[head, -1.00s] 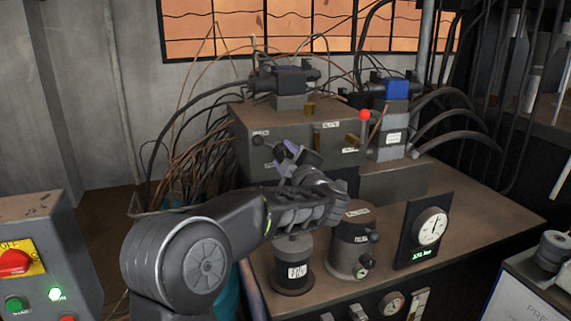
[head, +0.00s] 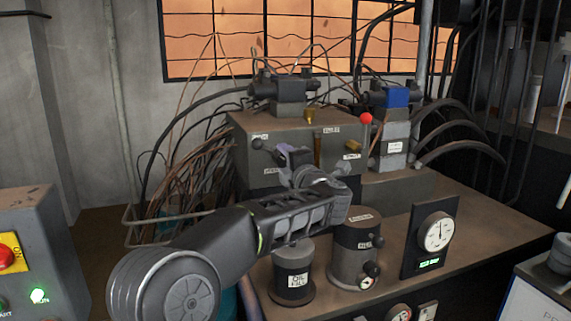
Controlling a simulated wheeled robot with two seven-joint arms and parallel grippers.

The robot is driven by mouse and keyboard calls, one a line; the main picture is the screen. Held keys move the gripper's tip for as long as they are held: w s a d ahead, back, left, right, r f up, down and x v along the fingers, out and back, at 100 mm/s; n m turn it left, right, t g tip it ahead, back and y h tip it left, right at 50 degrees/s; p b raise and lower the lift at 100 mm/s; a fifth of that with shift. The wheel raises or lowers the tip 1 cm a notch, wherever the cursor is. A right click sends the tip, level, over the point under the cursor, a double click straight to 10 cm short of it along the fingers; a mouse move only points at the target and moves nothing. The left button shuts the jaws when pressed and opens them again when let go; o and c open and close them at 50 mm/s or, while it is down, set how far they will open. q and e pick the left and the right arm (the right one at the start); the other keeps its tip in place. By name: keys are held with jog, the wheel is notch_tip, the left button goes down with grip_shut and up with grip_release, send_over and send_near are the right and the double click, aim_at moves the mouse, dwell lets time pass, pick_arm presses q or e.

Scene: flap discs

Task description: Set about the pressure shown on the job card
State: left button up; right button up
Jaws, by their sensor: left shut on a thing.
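My left gripper (head: 285,156) is at the front of the grey valve block (head: 295,133), shut on a small control there that the hand mostly hides. A white board (head: 535,305) with "PR" lettering, perhaps the job card, is cut off at lower right. My right gripper is out of view.
An oil fill canister (head: 293,278) and a grey cylinder with black knobs (head: 355,245) stand below my forearm. A red-ball lever (head: 366,119) rises from the block's right. A control box (head: 40,240) with a lit green lamp stands left. Hoses crowd behind.

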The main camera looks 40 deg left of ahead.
pick_arm(q)
jog(key=o, duration=1.4)
jog(key=shift+c, duration=0.2)
jog(key=v, duration=0.7)
jog(key=shift+s+d, duration=0.25)
jog(key=shift+d, duration=0.1)
